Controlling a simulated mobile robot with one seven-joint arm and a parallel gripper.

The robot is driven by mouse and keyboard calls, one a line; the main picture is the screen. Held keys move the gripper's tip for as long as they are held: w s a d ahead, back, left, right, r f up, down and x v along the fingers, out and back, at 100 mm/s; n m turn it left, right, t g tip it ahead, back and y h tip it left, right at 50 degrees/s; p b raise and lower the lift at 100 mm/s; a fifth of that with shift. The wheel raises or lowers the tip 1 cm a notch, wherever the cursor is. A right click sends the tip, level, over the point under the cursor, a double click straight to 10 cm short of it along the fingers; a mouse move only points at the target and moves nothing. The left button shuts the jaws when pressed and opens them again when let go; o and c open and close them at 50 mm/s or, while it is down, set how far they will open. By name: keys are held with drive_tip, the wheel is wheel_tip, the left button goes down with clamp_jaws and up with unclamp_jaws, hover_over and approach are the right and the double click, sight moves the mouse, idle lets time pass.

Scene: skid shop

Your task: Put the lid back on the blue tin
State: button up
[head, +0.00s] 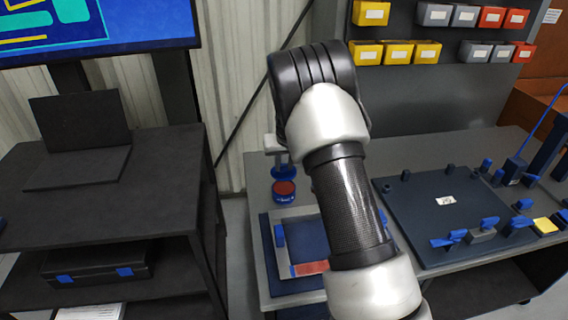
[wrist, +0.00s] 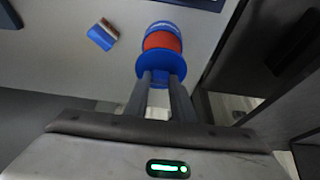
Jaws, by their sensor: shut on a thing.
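My gripper (wrist: 160,84) is shut on the blue lid (wrist: 152,68), a round disc held at its fingertips in the wrist view. The lid (head: 282,171) also shows in the head view, under the pale gripper body. The blue tin (head: 284,198) stands on the grey bench just below the lid, with its red inside showing. In the wrist view the tin (wrist: 165,25) lies just beyond the lid, partly hidden by it. The lid appears apart from the tin; the exact gap is hard to tell.
A blue block with a brown part (wrist: 103,35) lies on the bench beside the tin. A dark blue tray (head: 267,240) lies in front of the tin, partly behind my arm. A dark board (head: 420,215) with blue fixtures is to the right. A black table (head: 60,190) stands left, across a gap.

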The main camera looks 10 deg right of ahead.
sight(285, 174)
drive_tip(key=shift+f+b, duration=1.75)
drive_tip(key=shift+f, duration=1.3)
drive_tip(key=shift+f+b, duration=0.15)
drive_tip(key=shift+b, duration=0.55)
idle(0.4)
drive_tip(key=o, duration=1.6)
drive_tip(key=shift+r+p, duration=1.8)
drive_tip(key=shift+r, duration=1.75)
